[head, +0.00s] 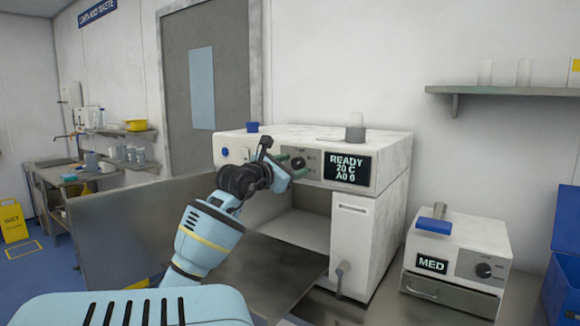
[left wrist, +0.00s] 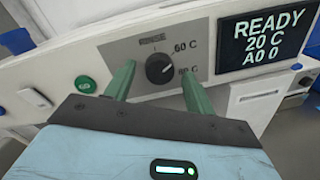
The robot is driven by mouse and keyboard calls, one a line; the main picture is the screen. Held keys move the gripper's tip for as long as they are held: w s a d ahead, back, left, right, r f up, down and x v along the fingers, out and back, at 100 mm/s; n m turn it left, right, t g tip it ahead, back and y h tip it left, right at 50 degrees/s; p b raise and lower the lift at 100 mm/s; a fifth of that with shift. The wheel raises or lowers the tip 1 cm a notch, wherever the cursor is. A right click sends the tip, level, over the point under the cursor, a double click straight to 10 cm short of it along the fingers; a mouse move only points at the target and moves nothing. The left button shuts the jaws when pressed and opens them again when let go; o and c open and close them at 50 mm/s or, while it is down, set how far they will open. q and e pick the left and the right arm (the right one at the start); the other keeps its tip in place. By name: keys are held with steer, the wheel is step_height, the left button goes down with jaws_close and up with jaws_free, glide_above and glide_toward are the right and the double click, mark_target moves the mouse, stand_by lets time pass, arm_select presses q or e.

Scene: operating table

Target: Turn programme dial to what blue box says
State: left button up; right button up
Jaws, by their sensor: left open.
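The programme dial (left wrist: 160,68) is a black knob on the grey panel of a large white machine. Labels reading 60 C and, partly hidden, what looks like 80 C stand to its right; the pointer's exact setting is hard to tell. My left gripper (left wrist: 158,72) is open, its green fingers on either side of the dial; I cannot tell whether they touch it. In the head view my left gripper (head: 283,163) is at the machine's front panel. A blue box (head: 562,255) stands at the right edge, partly cut off, with no readable writing. My right gripper is not in view.
The machine's display (head: 347,169) reads READY, 20 C, A0 0. Its lower door (head: 265,275) hangs open below my arm. A smaller white device (head: 457,255) with a MED display and its own knob stands at right. A green button (left wrist: 85,84) is left of the dial.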

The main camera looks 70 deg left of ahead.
arm_select(q)
steer(key=shift+c, duration=0.2)
steer(key=c, duration=0.9)
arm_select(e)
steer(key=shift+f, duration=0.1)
